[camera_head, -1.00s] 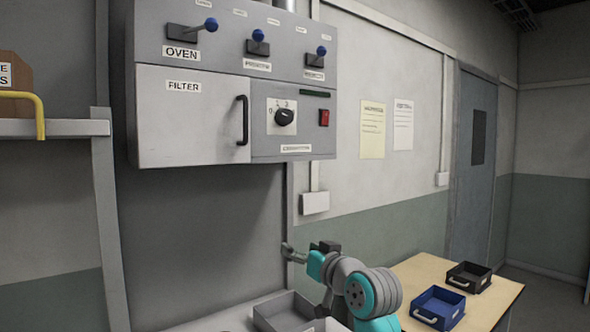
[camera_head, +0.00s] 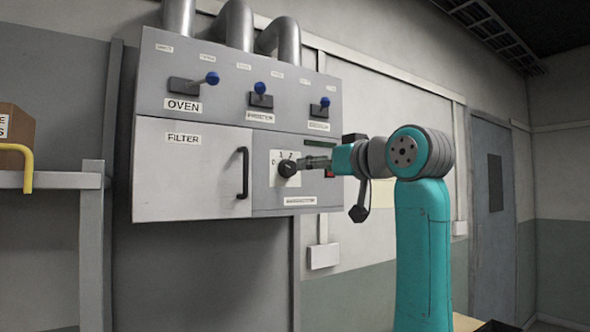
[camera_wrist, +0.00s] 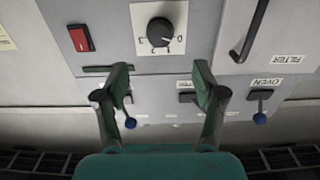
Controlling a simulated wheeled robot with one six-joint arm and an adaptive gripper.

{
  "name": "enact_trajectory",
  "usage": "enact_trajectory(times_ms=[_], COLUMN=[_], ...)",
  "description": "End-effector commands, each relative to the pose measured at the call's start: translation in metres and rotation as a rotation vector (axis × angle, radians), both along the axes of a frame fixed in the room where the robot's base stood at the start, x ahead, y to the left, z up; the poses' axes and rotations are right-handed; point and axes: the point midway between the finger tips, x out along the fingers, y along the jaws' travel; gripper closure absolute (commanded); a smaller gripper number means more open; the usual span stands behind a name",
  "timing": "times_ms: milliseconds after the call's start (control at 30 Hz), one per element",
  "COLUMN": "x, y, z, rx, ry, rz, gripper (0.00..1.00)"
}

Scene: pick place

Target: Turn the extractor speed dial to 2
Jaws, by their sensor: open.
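The extractor speed dial (camera_head: 287,169) is a round black knob on a white plate marked with numbers, on the grey wall panel. In the wrist view, where the panel looks upside down, the dial (camera_wrist: 160,32) shows a pale mark that seems to point toward the 0 side. My gripper (camera_head: 308,163) is just right of the dial in the head view. In the wrist view my gripper (camera_wrist: 160,77) is open and empty, its two green fingers well apart. The dial lies beyond the fingertips, roughly centred between them; I see no contact.
A red switch (camera_wrist: 80,38) is beside the dial. The filter door (camera_head: 190,175) has a black handle (camera_head: 243,172). Several blue-knobbed levers, including the oven lever (camera_head: 211,78), stick out above. A shelf (camera_head: 60,181) is at the far left.

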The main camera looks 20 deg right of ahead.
Motion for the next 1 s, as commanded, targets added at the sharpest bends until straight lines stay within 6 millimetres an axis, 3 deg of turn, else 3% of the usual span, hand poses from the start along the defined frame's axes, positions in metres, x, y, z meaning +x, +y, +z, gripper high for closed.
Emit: enact_trajectory(times_ms=[500, 700, 1000], x=[0.079, 0.092, 0.095], y=[0.026, 0.030, 0.031], z=[-0.001, -0.001, -0.001], rx=[0.002, 0.000, 0.000], ry=[0.002, 0.000, -0.001], rz=[0.001, 0.000, -0.001], gripper=[0.30, 0.30, 0.30])
